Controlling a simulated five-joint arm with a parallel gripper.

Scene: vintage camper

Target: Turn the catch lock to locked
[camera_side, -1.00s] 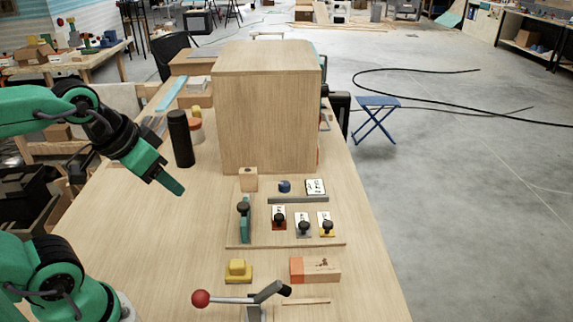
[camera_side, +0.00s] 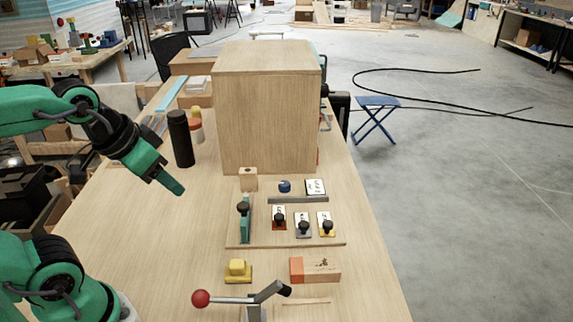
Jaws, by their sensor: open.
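A thin wooden board (camera_side: 268,240) lies on the table and carries several small fittings. A green upright piece with a black knob (camera_side: 243,208) stands at its left. Three black-knobbed fittings with labels stand to its right: a red one (camera_side: 280,225), a grey one (camera_side: 303,235) and a yellow one (camera_side: 327,234). I cannot tell which fitting is the catch lock, and the label writing is too small to read. My gripper (camera_side: 174,185) is open and empty, above the table left of the board and touching none of these.
A large wooden box (camera_side: 266,120) stands behind the board. A black cylinder (camera_side: 181,138) stands behind my gripper. In front are a yellow block (camera_side: 238,270), an orange-and-wood block (camera_side: 315,269) and a lever with a red ball (camera_side: 201,298). The table left of the board is clear.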

